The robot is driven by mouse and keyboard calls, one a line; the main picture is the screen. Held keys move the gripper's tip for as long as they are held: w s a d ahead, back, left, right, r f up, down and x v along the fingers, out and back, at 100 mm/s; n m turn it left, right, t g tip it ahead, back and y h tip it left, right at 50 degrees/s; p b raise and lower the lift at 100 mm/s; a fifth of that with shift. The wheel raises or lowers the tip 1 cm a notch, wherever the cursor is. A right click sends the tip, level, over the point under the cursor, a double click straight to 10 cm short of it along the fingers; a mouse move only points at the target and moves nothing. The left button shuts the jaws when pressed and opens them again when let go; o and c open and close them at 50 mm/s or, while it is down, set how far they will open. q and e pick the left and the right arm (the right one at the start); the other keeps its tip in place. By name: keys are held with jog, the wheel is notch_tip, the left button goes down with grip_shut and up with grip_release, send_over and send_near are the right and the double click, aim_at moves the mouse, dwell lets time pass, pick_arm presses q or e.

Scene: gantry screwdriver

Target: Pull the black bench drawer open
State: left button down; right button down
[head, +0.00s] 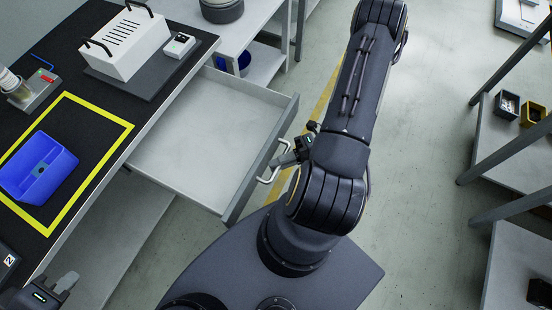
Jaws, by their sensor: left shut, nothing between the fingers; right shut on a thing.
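The bench drawer (205,135) is pulled well out from the black-topped bench. It has a light grey, empty inside and a darker grey front. Its pale bar handle (268,176) is on the outer face of the front. My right gripper (282,160) is at the handle and shut on it; my arm and its dark links stand just to the right. My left gripper (68,283) is shut and empty at the bottom left, by the near bench edge and away from the drawer.
On the bench top are a blue bin (38,168) inside a yellow taped outline (100,183), a white slotted box (127,42) and a small device (179,45). Shelving (480,140) stands at the right. The floor (425,190) between is clear.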

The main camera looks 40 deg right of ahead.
jog(key=c, duration=1.5)
grip_release()
jog(key=shift+d, duration=0.1)
jog(key=v, duration=0.7)
jog(key=shift+s+d, duration=0.2)
jog(key=shift+d, duration=0.1)
